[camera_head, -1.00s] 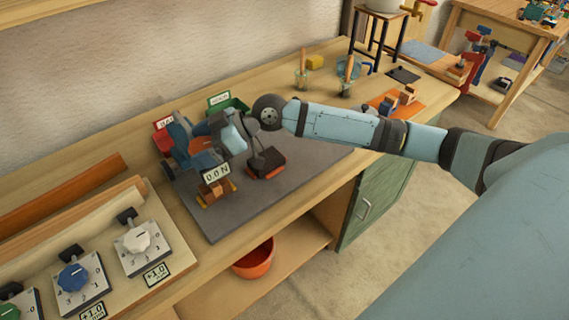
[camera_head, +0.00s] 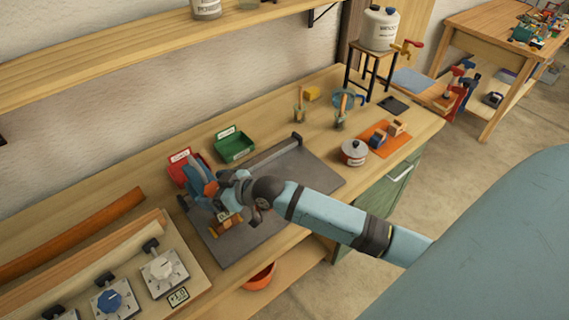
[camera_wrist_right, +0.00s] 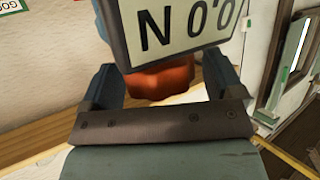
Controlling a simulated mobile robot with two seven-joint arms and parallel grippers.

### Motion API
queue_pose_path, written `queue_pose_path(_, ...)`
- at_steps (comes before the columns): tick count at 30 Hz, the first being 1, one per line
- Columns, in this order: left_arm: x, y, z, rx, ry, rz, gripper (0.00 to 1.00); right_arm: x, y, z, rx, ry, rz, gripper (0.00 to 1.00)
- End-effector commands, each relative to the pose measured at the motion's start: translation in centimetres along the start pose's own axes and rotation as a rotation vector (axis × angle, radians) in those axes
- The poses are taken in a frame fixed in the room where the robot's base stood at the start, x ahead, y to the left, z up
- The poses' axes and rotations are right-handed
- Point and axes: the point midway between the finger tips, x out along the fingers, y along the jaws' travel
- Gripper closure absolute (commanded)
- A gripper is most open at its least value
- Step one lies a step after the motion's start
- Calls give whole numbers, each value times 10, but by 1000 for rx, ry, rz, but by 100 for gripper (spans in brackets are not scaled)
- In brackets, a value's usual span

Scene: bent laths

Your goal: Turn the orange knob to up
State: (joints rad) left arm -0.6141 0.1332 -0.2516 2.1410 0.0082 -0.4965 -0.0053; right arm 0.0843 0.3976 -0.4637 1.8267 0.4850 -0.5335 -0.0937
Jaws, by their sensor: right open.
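An orange-red rounded part (camera_wrist_right: 160,82) sits between the spread fingers of my right gripper (camera_wrist_right: 161,88) in the right wrist view. A panel reading 0.0 N (camera_wrist_right: 185,28), upside down, hides its upper side. I cannot tell whether it is the orange knob, whether the fingers touch it, or how it is turned. In the head view my right gripper (camera_head: 214,192) is open over the grey mat (camera_head: 312,178), beside a blue and red device, with details hidden by my wrist. My left gripper is out of view.
Boards with a white knob (camera_head: 162,267) and a blue knob (camera_head: 108,300) lie at lower left. A green bin (camera_head: 234,148) and red bin (camera_head: 180,165) stand behind my gripper. A pot (camera_head: 354,152) and an orange mat (camera_head: 372,138) are to the right.

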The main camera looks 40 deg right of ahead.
Motion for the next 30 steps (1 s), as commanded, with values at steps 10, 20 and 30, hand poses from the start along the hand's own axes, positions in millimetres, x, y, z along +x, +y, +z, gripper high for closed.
queue_pose_path(10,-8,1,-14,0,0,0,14,0,-2,0,82,1,179,14)
queue_pose_path(20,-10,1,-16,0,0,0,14,0,-1,0,150,-1,346,14)
queue_pose_path(30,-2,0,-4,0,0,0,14,-65,-23,2,142,0,346,14)
